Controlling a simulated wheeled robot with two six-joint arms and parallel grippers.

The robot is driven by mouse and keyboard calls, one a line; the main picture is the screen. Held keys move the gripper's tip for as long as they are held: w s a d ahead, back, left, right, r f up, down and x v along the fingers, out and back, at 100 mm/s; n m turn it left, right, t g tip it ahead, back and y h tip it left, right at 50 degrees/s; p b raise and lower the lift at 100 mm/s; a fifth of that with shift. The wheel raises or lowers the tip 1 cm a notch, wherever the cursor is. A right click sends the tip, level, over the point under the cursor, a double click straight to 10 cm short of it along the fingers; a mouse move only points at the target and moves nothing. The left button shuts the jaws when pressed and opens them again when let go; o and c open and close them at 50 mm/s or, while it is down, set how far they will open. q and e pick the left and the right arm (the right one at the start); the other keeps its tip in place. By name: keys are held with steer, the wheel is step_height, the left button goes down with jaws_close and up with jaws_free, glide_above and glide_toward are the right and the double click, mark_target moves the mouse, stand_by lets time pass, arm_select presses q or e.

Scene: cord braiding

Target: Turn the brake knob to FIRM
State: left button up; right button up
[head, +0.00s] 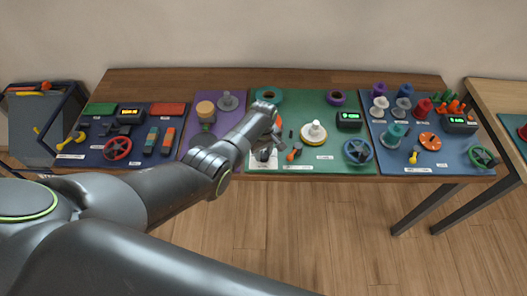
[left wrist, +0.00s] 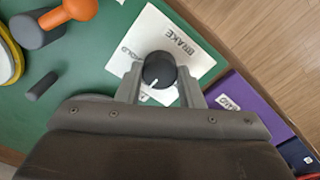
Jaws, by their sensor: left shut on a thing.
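The brake knob (left wrist: 159,68) is a round black knob with a white pointer line. It stands on a white plate (left wrist: 185,24) printed BRAKE, with a second word, seemingly HOLD, beside the knob. In the left wrist view the pointer line points down toward my gripper's palm, slightly left. My left gripper (left wrist: 161,84) has one finger on each side of the knob and is shut on it. No FIRM mark can be read; the gripper hides part of the plate. In the head view my left gripper (head: 265,150) is over the plate on the green panel (head: 335,130). My right gripper is not in view.
An orange-handled lever (head: 295,152) and a white-and-yellow spool (head: 314,133) are close to the right of the gripper. A blue wheel (head: 357,151) stands farther right. Purple (head: 232,147) and blue panels (head: 440,150) flank the green one. The table's front edge is close.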

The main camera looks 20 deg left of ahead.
mark_target(263, 154)
arm_select(q)
steer(key=shift+r, duration=0.1)
steer(key=o, duration=1)
steer(key=shift+r, duration=0.35)
step_height(263, 154, up, 5)
steer(key=shift+f+p, duration=0.15)
steer(key=shift+p, duration=0.5)
step_height(263, 154, up, 12)
steer(key=b, duration=0.1)
steer(key=shift+a+f, duration=0.1)
